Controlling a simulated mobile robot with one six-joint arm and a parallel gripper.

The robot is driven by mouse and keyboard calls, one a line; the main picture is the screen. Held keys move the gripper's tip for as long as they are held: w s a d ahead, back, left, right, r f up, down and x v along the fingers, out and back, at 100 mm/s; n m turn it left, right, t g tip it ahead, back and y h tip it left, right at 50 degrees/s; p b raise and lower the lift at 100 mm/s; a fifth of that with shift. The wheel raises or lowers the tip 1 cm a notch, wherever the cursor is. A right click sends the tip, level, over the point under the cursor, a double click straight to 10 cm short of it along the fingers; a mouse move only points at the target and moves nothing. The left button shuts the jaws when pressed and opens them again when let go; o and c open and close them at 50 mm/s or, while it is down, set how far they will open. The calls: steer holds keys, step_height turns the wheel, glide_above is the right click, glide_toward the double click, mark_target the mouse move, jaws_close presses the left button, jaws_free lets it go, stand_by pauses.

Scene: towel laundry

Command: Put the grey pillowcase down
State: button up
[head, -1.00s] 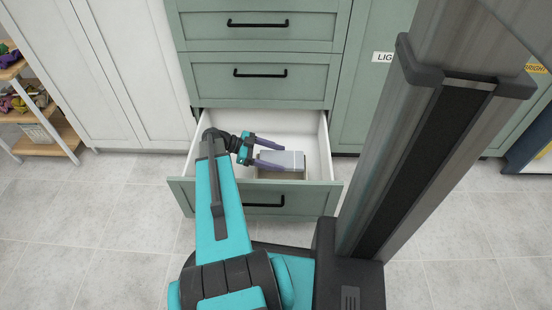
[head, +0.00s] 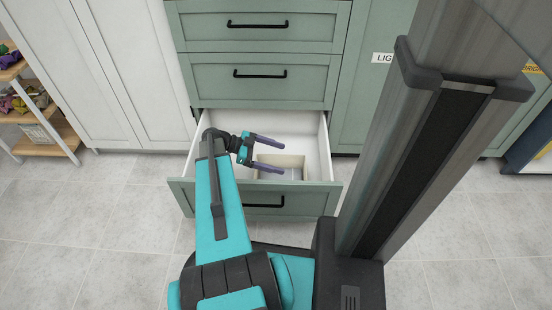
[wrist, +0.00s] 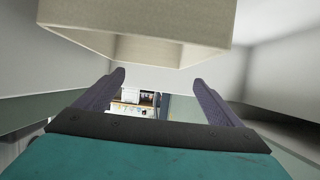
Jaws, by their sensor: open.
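My gripper (head: 283,157) is open over the pulled-out bottom drawer (head: 318,198), its purple fingers apart and pointing right. Nothing shows between the fingers, and they also look empty in the wrist view (wrist: 158,78). The grey pillowcase is not visible in either current view. A beige open box (head: 294,161) stands inside the drawer, just under and beside the fingers. Its wall fills the top of the wrist view (wrist: 140,22). The part of the box floor I can see looks bare; the rest is hidden by the lower finger and the near wall.
Green drawers with black handles (head: 260,72) rise above the open one. White cabinet doors (head: 90,75) stand at left. A wooden shelf (head: 62,132) with bundled cloths is at far left. The tiled floor (head: 110,205) at left is clear.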

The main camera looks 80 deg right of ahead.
steer(key=p+v, duration=0.2)
steer(key=v, duration=0.5)
steer(key=shift+w+r+p, duration=0.25)
steer(key=shift+r+p, duration=0.1)
steer(key=shift+r, duration=0.1)
stand_by(0.4)
